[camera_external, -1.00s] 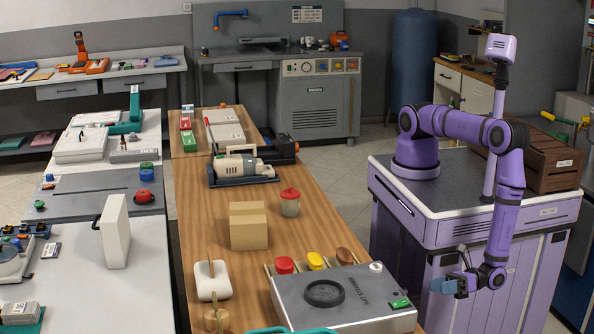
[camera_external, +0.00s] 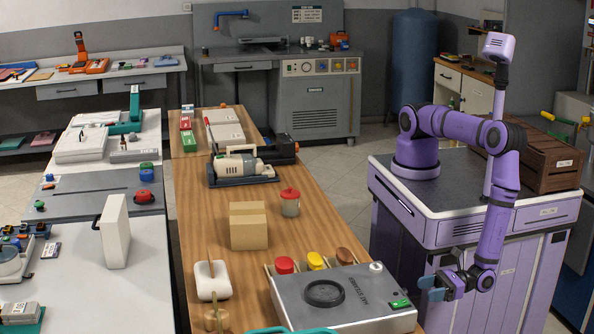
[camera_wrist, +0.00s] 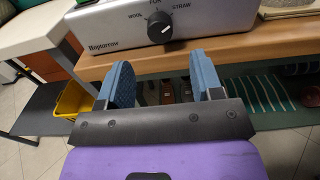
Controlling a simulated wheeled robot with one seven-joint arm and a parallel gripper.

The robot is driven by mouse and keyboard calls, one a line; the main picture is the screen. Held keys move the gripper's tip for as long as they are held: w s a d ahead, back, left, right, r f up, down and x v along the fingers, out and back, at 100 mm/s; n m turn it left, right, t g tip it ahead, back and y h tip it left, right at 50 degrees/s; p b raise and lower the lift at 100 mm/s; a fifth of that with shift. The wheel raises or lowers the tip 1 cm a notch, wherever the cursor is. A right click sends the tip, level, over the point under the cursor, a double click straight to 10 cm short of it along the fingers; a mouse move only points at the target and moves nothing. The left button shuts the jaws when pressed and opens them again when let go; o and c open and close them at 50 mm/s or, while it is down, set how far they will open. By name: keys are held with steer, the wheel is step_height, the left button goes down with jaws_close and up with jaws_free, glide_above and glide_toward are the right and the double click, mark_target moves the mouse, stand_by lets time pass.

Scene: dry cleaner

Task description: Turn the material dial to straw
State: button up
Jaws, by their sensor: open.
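The material dial (camera_wrist: 160,26) is a black round knob on the front of a silver hat steamer (camera_wrist: 110,28). Labels around it read wool at left, a partly cut-off word at the top and straw at right. A pale mark shows on the knob, but its exact heading is hard to tell. The steamer (camera_external: 355,312) sits at the near end of the wooden counter in the external view; its dial is hidden there. My gripper (camera_wrist: 162,80) has its two blue fingers apart and empty, below and short of the dial. In the external view my gripper (camera_external: 436,288) is right of the steamer.
The wooden counter (camera_wrist: 240,46) edge runs under the steamer, just beyond my fingers. Red (camera_external: 284,265) and yellow (camera_external: 315,261) round-topped objects stand behind the steamer. A yellow bin (camera_wrist: 72,100) sits low at left. Open floor lies between counter and my base.

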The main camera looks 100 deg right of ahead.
steer(key=w, duration=0.6)
steer(key=shift+w, duration=0.4)
